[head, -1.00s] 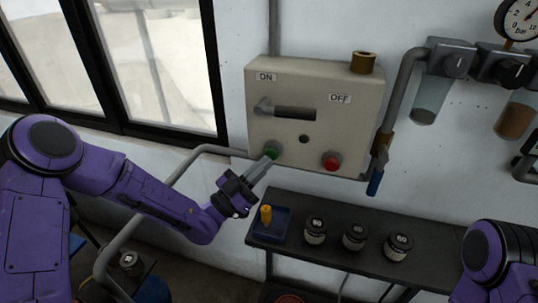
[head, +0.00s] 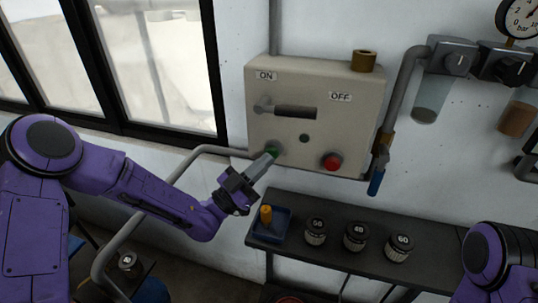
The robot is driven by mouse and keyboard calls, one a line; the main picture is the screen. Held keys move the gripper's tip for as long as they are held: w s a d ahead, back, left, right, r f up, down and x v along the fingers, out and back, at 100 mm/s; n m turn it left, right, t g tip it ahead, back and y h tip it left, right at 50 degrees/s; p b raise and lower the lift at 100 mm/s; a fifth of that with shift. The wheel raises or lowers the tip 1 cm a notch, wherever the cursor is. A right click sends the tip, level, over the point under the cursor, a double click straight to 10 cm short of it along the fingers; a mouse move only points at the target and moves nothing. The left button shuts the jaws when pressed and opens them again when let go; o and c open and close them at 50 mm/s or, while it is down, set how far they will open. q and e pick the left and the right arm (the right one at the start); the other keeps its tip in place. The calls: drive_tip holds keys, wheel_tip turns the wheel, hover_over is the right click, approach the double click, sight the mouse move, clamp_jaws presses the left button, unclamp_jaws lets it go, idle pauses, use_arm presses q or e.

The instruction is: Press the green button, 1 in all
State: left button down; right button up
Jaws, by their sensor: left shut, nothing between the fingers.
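The green button (head: 273,148) is at the lower left of a beige control box (head: 345,120) on the wall. My left gripper (head: 269,156) is shut and empty, with its fingertips at the green button and covering part of it. Whether the tips touch or push the button in cannot be told from this view. A red button (head: 332,161) sits to the right on the same box. My right gripper is out of view; only part of my right arm shows at the lower right.
A lever (head: 290,111) and ON and OFF labels are on the box. Below, a dark shelf (head: 435,245) holds a blue tray (head: 256,229) with a yellow object (head: 266,215) and several jars (head: 355,237). A pipe with a blue-handled valve (head: 376,182) runs right of the box.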

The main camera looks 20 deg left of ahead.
use_arm(q)
drive_tip(key=shift+w+b, duration=0.3)
drive_tip(key=shift+w, duration=0.2)
idle(0.6)
drive_tip(key=shift+s, duration=0.1)
drive_tip(key=shift+s+b, duration=0.3)
drive_tip(key=shift+s, duration=0.55)
drive_tip(key=shift+s+a+b, duration=0.1)
drive_tip(key=shift+s+b, duration=0.35)
drive_tip(key=shift+s, duration=2.05)
